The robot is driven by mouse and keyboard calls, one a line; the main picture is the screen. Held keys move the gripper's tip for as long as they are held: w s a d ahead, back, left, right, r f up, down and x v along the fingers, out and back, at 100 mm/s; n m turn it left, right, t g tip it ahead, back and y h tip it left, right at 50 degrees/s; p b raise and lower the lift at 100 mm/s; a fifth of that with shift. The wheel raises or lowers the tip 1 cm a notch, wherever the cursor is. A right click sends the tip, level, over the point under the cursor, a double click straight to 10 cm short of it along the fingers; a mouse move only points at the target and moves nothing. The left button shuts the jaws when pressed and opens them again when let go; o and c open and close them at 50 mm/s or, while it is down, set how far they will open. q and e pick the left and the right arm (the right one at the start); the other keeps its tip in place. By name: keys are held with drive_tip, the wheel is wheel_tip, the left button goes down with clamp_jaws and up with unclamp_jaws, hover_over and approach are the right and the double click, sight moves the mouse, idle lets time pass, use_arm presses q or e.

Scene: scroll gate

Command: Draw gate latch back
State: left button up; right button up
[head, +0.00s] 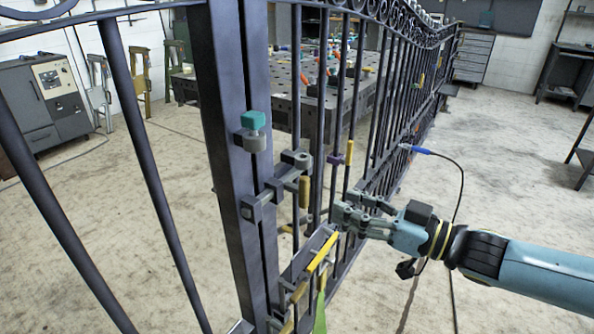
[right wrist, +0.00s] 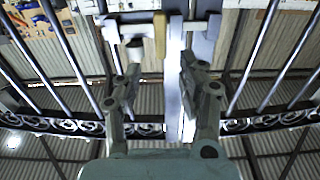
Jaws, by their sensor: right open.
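The dark metal gate (head: 375,95) runs away from me from a thick post (head: 232,140). A grey latch (head: 272,190) with a bar and brackets sits across the post's edge, and a short ochre handle (head: 304,192) hangs at its right end. My right gripper (head: 340,215) is open and empty, to the right of the latch and slightly lower, apart from the handle. In the right wrist view, its two fingers (right wrist: 163,75) spread below a tan handle (right wrist: 160,35) and grey fittings on the gate. I cannot tell whether they touch the bars. My left gripper is not in view.
A teal-topped block (head: 253,120) sits on the post above the latch. A yellow-edged bracket (head: 315,255) juts out below it. A blue-ended cable (head: 425,151) hangs by the gate near my right arm. A perforated worktable (head: 325,95) stands behind the bars. The right floor is mostly clear.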

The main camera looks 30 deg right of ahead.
sight(309, 191)
drive_tip(key=x, duration=0.6)
drive_tip(key=shift+w+a, duration=0.1)
drive_tip(key=shift+w, duration=0.15)
drive_tip(key=shift+p+x, duration=0.3)
drive_tip(key=shift+x, duration=0.85)
drive_tip(key=shift+w+a+f, duration=0.1)
drive_tip(key=shift+w+a, duration=0.15)
drive_tip(key=shift+w, duration=0.25)
drive_tip(key=shift+c, duration=1)
clamp_jaws()
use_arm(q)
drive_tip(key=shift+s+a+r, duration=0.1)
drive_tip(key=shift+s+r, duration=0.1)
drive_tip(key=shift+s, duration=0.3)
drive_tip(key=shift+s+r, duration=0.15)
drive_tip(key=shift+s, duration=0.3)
